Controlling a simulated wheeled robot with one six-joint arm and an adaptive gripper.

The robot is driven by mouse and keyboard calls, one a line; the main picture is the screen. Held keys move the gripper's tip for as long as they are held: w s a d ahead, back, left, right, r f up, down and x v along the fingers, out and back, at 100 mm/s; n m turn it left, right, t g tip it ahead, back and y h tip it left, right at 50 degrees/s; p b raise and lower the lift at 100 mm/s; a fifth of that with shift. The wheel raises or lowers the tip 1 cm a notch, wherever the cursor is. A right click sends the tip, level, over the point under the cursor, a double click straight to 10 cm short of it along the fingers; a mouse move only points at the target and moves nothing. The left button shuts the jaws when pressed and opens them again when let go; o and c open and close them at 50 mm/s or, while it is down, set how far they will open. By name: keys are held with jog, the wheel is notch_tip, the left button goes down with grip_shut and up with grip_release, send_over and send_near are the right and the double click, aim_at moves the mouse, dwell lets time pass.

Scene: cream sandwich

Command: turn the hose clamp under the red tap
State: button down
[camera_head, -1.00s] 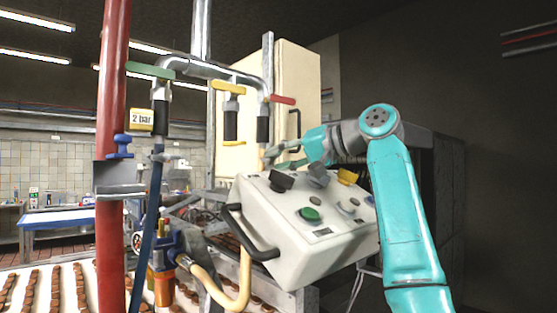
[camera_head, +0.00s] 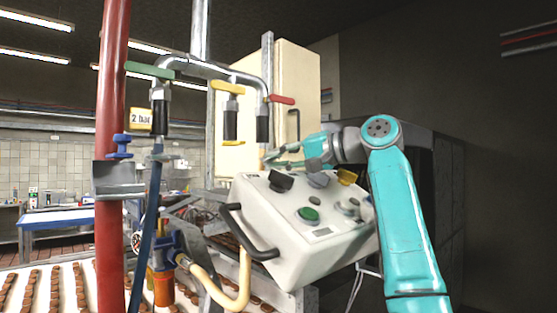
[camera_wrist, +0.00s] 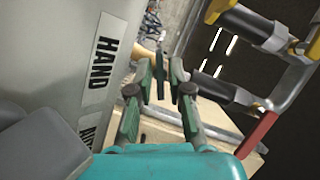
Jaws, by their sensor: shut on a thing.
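The red tap (camera_head: 282,99) sits on the right end of the bent steel pipe, with a black hose sleeve (camera_head: 263,129) below it. In the wrist view its red handle (camera_wrist: 258,134) is at lower right and the black sleeve (camera_wrist: 222,90) runs toward my fingers. My gripper (camera_head: 270,157) is just below that sleeve, behind the control box. In the wrist view my gripper (camera_wrist: 165,88) has its fingers closed around a thin dark green wing (camera_wrist: 160,77), which appears to be the hose clamp. The clamp's band is mostly hidden by my fingers.
A white control box (camera_head: 290,245) with knobs and a black handle stands close below my arm. The dark right side looks free.

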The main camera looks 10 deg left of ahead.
dwell(0.3)
jog(key=c, duration=1.3)
grip_release()
jog(key=shift+f, duration=0.1)
